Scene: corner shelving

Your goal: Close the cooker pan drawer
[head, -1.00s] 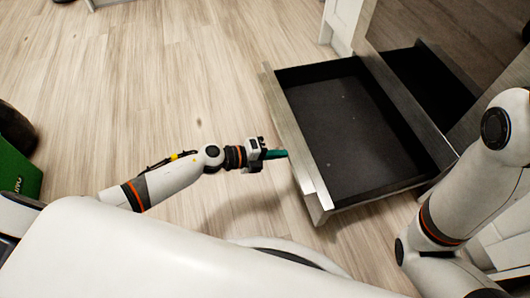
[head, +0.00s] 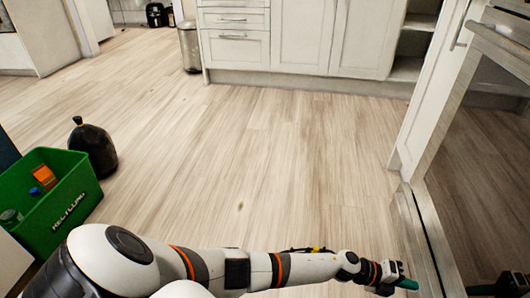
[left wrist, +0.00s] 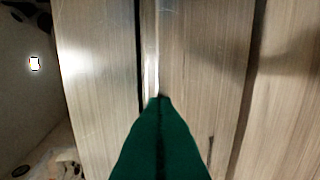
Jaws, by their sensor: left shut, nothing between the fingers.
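The cooker pan drawer's metal front (head: 408,238) is at the lower right of the head view, close against the cooker (head: 478,165). Only a narrow dark line shows between them, and the drawer's inside is hidden. My left gripper (head: 405,283) is shut and empty, its green fingertips at the drawer front. In the left wrist view the shut fingertips (left wrist: 160,100) point at the drawer front (left wrist: 205,70), beside a thin dark gap; I cannot tell whether they touch.
A green crate (head: 72,205) with items in it and a black bag (head: 93,150) stand on the left. White cabinets (head: 300,35) line the back, with a bin (head: 189,47) beside them. The wooden floor in the middle is clear.

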